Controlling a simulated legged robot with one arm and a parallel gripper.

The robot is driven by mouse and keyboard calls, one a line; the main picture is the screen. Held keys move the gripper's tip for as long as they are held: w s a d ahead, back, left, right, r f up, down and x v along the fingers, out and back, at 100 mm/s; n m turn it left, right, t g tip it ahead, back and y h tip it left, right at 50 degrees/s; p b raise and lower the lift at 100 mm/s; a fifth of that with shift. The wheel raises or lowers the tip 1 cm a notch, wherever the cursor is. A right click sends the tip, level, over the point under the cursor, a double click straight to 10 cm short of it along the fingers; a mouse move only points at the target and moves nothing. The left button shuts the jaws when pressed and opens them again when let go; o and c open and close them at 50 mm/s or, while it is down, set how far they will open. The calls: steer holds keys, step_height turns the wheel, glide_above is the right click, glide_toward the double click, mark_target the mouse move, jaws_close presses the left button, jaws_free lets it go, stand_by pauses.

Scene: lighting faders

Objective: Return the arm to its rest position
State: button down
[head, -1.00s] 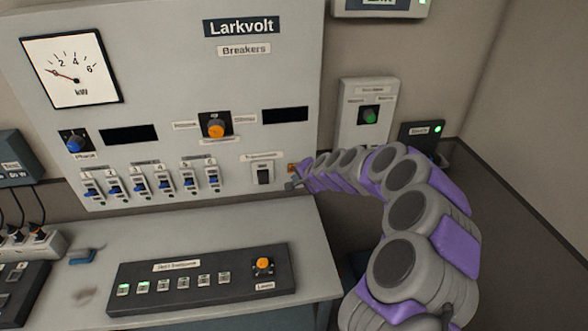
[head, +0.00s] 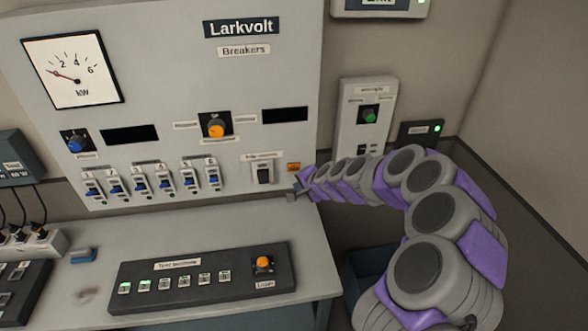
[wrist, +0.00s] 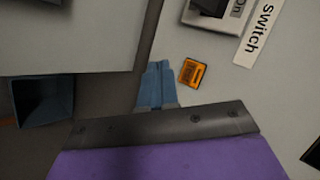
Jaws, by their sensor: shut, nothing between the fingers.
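My gripper (head: 294,192) is at the lower right edge of the grey Larkvolt breaker panel (head: 180,60), just below a small orange piece on the panel (head: 294,167). In the wrist view my gripper's blue fingers (wrist: 157,84) are together and hold nothing. There the orange piece (wrist: 191,72) lies just right of the fingertips, and I cannot tell how far apart they are in depth. My purple and grey arm reaches in from the right in the head view.
A black rocker switch (head: 264,173) is left of the gripper. A blue bin (head: 368,262) stands beside the desk, under my arm. A box with a green knob (head: 366,100) is on the wall.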

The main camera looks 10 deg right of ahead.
steer(key=s+a+r+n+g+y+b, duration=0.1)
steer(key=s+a+r+n+g, duration=0.3)
steer(key=s, duration=0.6)
steer(key=s+a+r+n+g+y+b, duration=0.1)
steer(key=s+a+r+n, duration=0.3)
steer(key=s+a, duration=0.45)
steer(key=s+d+n+g+h, duration=0.1)
steer(key=s+d, duration=0.3)
steer(key=s, duration=0.6)
steer(key=s+d+f+n+g+h+b, duration=0.1)
steer(key=s+d+g+h, duration=0.2)
steer(key=s, duration=0.8)
steer(key=s+d+f+n+g+h+b, duration=0.1)
steer(key=s+d, duration=0.4)
steer(key=s, duration=0.6)
steer(key=shift+f+g+h, duration=0.2)
steer(key=shift+g+h, duration=0.2)
steer(key=c, duration=1.8)
jaws_free()
steer(key=shift+c, duration=0.2)
